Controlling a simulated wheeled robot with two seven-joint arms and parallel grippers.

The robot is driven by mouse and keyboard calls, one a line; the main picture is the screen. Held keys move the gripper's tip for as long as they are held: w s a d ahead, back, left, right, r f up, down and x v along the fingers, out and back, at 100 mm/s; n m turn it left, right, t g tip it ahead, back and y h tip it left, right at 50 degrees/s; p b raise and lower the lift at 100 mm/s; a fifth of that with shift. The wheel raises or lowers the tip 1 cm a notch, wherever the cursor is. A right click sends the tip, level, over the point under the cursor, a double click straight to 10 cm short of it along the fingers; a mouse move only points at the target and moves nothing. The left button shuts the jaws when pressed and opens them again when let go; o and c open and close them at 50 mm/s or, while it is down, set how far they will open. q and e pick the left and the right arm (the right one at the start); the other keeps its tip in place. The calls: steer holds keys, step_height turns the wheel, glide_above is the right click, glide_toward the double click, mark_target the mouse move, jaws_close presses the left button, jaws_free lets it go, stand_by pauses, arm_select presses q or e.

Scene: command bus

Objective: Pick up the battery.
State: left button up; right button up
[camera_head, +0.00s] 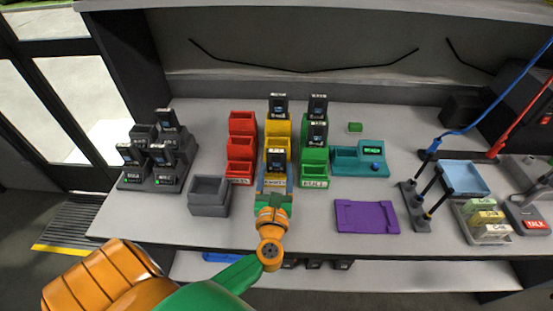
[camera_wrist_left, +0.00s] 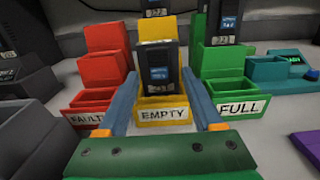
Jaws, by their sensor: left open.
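A black battery (camera_head: 277,158) with a blue label stands in the front yellow bin marked EMPTY (camera_wrist_left: 162,114). It also shows in the left wrist view (camera_wrist_left: 160,72), upright between and beyond my fingers. My left gripper (camera_head: 273,181) is open in front of that bin, its blue-grey fingers either side of the battery and not closed on it. Another black battery (camera_head: 279,105) stands in the back yellow bin. Two more, a back one (camera_head: 318,106) and a nearer one (camera_head: 317,132), stand in the green bins. My right gripper is not in view.
Red bins (camera_head: 240,147) stand left of the yellow ones and green bins (camera_head: 314,172) right. A black rack (camera_head: 150,182) with several dark units is at far left. A grey box (camera_head: 208,196), teal device (camera_head: 345,160) and purple tray (camera_head: 366,216) lie nearby.

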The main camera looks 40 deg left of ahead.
mark_target(272, 161)
arm_select(q)
steer(key=shift+f, duration=0.1)
steer(key=shift+s, duration=0.1)
steer(key=c, duration=1)
steer(key=shift+r, duration=0.2)
steer(key=shift+c, duration=0.2)
steer(key=r, duration=0.1)
steer(key=r+p, duration=0.1)
steer(key=r, duration=0.2)
steer(key=shift+s+a+r+p, duration=0.2)
steer(key=shift+s+p, duration=0.1)
steer(key=s+a+r+p, duration=0.3)
steer(key=s+a+r, duration=0.3)
steer(key=s, duration=0.5)
steer(key=shift+s+r, duration=0.35)
steer(key=shift+r, duration=0.9)
